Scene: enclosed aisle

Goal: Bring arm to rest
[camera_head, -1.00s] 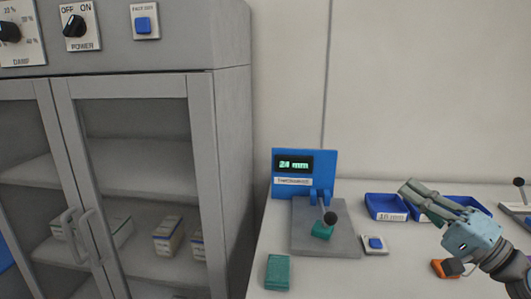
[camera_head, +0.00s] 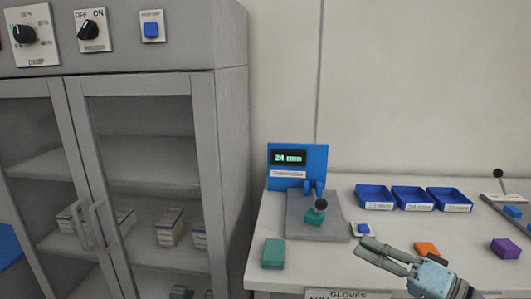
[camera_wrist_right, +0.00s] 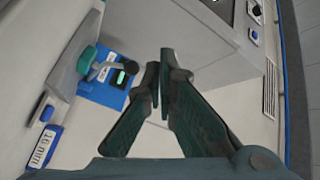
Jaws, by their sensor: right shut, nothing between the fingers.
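My right gripper (camera_head: 372,255) is in the lower right of the head view, in front of and above the table's front edge. Its two fingers are shut with nothing between them, and they point left. The right wrist view shows the same shut fingers (camera_wrist_right: 160,85) from behind, over a light surface. My left gripper is in neither view now.
A blue gauge (camera_head: 297,165) reading 24 mm stands on the table, a teal block (camera_head: 315,218) on its grey plate. Another teal block (camera_head: 273,253), orange block (camera_head: 426,249), purple block (camera_head: 505,248) and blue trays (camera_head: 411,199) are nearby. A grey cabinet (camera_head: 230,170) stands left.

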